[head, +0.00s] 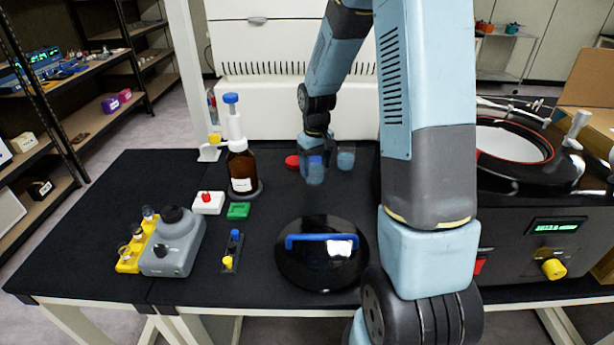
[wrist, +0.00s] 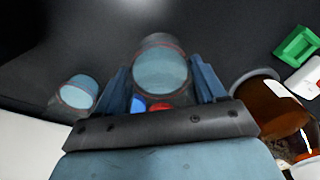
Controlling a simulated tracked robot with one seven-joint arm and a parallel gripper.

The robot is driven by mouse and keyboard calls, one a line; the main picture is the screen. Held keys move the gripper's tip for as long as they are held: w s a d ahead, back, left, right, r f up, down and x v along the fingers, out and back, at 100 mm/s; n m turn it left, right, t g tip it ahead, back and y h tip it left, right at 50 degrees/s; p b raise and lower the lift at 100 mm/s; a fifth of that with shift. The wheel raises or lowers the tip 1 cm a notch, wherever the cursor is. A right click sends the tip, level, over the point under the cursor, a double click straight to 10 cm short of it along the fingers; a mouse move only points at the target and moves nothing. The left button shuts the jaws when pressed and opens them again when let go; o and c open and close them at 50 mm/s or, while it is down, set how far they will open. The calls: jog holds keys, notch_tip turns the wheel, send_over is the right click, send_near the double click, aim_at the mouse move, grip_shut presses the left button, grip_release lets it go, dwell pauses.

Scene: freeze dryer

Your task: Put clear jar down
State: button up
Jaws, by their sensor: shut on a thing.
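My gripper (head: 314,160) is shut on a clear jar (head: 315,175) with pale blue contents, over the back middle of the black table. In the wrist view the held jar (wrist: 160,68) sits between the two blue fingers (wrist: 161,85), roughly upright. I cannot tell whether its base touches the table. A second clear jar (head: 346,158) with similar blue contents stands just right of it in the head view. In the wrist view this second jar (wrist: 78,92) is on the left, apart from my fingers.
A red lid (head: 292,161) lies close left of the held jar. A brown bottle (head: 242,170) stands further left, near a green block (head: 238,210). A black round lid with a blue handle (head: 322,258) lies in front. The freeze dryer (head: 540,245) is at right.

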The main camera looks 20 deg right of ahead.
aim_at(311, 175)
jog(key=shift+w+a+f, duration=0.4)
jog(key=shift+w+f, duration=0.2)
jog(key=shift+f, duration=1.7)
jog(key=shift+f, duration=0.1)
jog(key=o, duration=1.2)
